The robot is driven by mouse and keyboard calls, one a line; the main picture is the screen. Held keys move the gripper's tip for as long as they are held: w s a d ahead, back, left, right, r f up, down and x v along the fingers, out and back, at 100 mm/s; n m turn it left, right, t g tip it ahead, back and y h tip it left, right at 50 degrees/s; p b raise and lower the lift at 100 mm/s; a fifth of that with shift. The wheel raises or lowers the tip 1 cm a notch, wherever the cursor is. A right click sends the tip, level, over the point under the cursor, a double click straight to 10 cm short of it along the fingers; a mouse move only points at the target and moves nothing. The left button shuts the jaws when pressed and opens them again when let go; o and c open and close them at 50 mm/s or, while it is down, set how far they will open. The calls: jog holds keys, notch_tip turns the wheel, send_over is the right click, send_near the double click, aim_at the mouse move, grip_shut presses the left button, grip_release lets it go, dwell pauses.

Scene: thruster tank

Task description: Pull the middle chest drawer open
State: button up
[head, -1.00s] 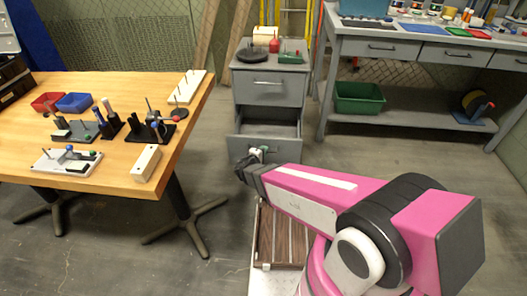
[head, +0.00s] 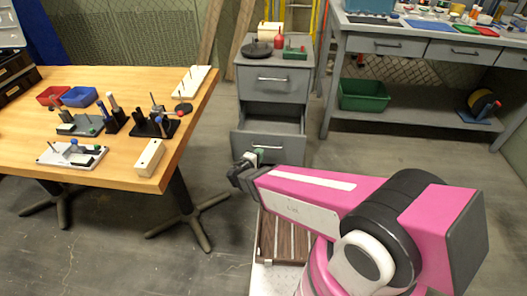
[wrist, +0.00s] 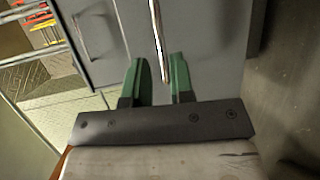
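The grey drawer chest (head: 240,90) stands at centre back. Its top drawer (head: 262,90) is shut. The drawer below it, which I take as the middle one (head: 290,148), is pulled out, and its inside shows. My gripper (head: 257,156) is in front of that drawer's front, near its handle (head: 268,147). In the wrist view my gripper (wrist: 158,75) has its two green fingers apart. The bar handle (wrist: 156,35) runs between them, with a gap on each side. Another handle (wrist: 82,38) shows further left. The chest's lowest part is hidden by my arm.
A wooden table (head: 125,172) with several fixtures stands at left. A grey workbench (head: 332,85) with a green bin (head: 362,95) on its shelf stands at right. A wood-slatted item (head: 268,238) lies below my arm. Floor is clear between the table and chest.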

jog(key=shift+v, duration=1.65)
jog(key=d+r+m+g+y, duration=0.2)
jog(key=d+r+m+g, duration=0.1)
jog(key=d, duration=0.6)
jog(key=d+r+m+g+y, duration=0.2)
jog(key=d+m+g, duration=0.4)
jog(key=d, duration=0.4)
jog(key=w+d+r+m+g+y, duration=0.1)
jog(key=d+r+m+g, duration=0.3)
jog(key=d, duration=0.6)
jog(key=shift+r+m+g+y, duration=0.2)
jog(key=shift+m+g+y, duration=0.3)
jog(key=shift+g+y, duration=0.35)
